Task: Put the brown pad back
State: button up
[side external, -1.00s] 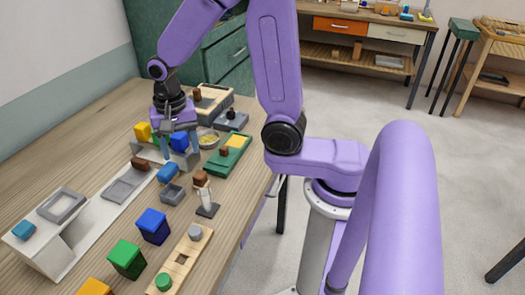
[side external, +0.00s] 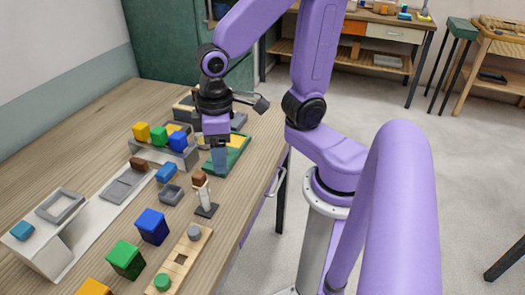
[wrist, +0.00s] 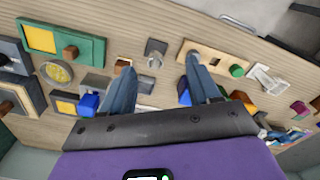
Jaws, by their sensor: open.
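Several small brown pieces are in the side view, and I cannot tell which one is the brown pad. One brown block (side external: 138,163) lies at the back end of the long white board. A brown cube (wrist: 70,52) is on the green tray, which has a yellow panel, in the wrist view. My gripper (side external: 219,165) is above the table in front of the green tray (side external: 238,146), fingers down. In the wrist view its fingers (wrist: 160,70) are apart with nothing held between them.
A grey rack with yellow, green and blue blocks (side external: 178,142) stands left of my gripper. A wooden board (side external: 180,258) with round pegs, a blue cube (side external: 152,226) and a green cube (side external: 127,258) lie nearer the camera. The right table edge is close.

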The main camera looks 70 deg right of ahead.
jog(key=s+d+r+n, duration=0.1)
jog(key=s+n, duration=0.6)
jog(key=s, duration=0.2)
jog(key=shift+d, duration=0.4)
dwell(0.4)
